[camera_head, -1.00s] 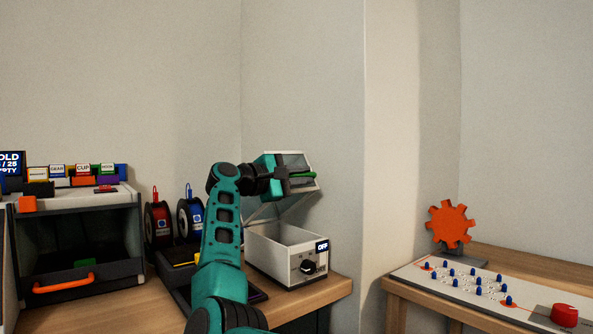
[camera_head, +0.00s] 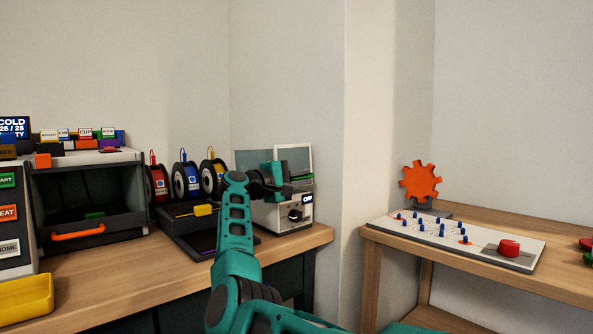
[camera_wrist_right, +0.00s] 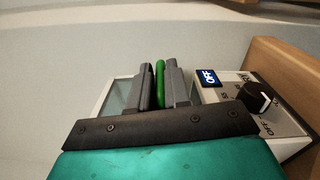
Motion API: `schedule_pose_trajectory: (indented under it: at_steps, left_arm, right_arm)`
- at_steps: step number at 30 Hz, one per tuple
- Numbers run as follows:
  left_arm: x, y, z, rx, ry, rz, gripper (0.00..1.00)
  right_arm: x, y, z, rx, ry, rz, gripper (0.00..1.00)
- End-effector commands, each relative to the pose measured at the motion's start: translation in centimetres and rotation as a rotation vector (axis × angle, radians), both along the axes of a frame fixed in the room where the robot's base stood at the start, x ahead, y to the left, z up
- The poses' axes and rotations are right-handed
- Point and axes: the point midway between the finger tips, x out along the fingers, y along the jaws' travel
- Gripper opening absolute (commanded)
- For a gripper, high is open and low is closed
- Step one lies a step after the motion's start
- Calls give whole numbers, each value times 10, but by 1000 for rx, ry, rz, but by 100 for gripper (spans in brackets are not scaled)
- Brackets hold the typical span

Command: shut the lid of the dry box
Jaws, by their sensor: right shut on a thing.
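The dry box (camera_head: 270,217) is a pale box at the bench's right end, with an OFF display (camera_head: 307,198) and a black knob on its front. Its lid (camera_head: 306,158) has a pale frame and a window and shows above the box; my gripper hides part of it, so its exact angle is unclear. My right gripper (camera_head: 294,183) is shut on the green lid handle (camera_head: 300,177), close above the display. In the right wrist view the green handle (camera_wrist_right: 160,84) sits between the fingers (camera_wrist_right: 162,88). My left gripper is not in view.
Several filament spools (camera_head: 187,180) stand behind a dark tray (camera_head: 175,226) left of the box. A printer-like open housing (camera_head: 90,160) is further left. A side table (camera_head: 452,214) with a pegged board stands right, past a wall corner.

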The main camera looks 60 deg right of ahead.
Motion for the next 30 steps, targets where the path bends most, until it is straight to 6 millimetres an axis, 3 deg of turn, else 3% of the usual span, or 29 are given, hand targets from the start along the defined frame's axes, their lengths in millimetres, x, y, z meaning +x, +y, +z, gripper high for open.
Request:
schedule_pose_trajectory:
  at_steps: [9, 24, 25, 30]
  left_arm:
    - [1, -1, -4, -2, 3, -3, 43]
    - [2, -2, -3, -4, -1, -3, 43]
    - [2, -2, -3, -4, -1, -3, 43]
    - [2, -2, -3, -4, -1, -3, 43]
  right_arm:
    - [-2, -4, -24, -26, -87, 5, 0]
    - [-1, -4, -31, -24, -101, 4, 0]
    - [-1, -4, -31, -24, -101, 4, 19]
    - [-1, -4, -30, -25, -100, 5, 35]
